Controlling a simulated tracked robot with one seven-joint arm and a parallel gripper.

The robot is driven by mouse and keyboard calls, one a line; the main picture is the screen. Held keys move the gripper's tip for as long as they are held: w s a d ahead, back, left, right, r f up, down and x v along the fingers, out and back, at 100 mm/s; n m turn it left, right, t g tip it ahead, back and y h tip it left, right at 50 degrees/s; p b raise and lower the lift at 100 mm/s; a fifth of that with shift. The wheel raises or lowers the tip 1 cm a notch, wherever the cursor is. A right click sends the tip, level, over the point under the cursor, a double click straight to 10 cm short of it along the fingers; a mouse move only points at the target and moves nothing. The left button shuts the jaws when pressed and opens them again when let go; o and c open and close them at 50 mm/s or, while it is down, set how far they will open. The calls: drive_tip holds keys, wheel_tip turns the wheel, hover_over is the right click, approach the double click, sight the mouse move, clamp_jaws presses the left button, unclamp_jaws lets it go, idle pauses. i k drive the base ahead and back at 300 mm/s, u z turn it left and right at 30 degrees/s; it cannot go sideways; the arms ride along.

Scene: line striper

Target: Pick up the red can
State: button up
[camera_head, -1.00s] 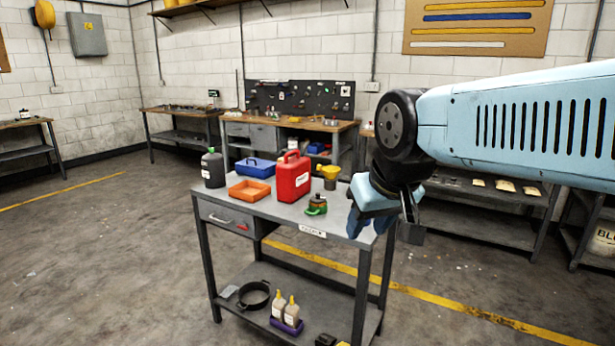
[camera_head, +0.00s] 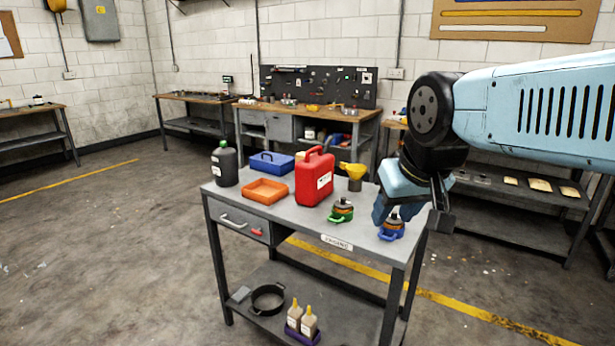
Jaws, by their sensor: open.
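Around the can stand an orange tray (camera_head: 265,190), a blue toolbox (camera_head: 272,163), a dark bottle (camera_head: 224,164), a yellow funnel (camera_head: 354,171) and a green-based small container (camera_head: 341,211). A blue-based container (camera_head: 392,228) sits close to my gripper.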

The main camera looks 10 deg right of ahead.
sight(314, 174)
drive_tip(key=z, duration=0.3)
drive_tip(key=i, duration=0.15)
drive_tip(key=u, duration=3.4)
drive_tip(key=i, duration=0.2)
drive_tip(key=u, duration=1.6)
drive_tip(key=k, duration=0.6)
drive_tip(key=u, duration=0.15)
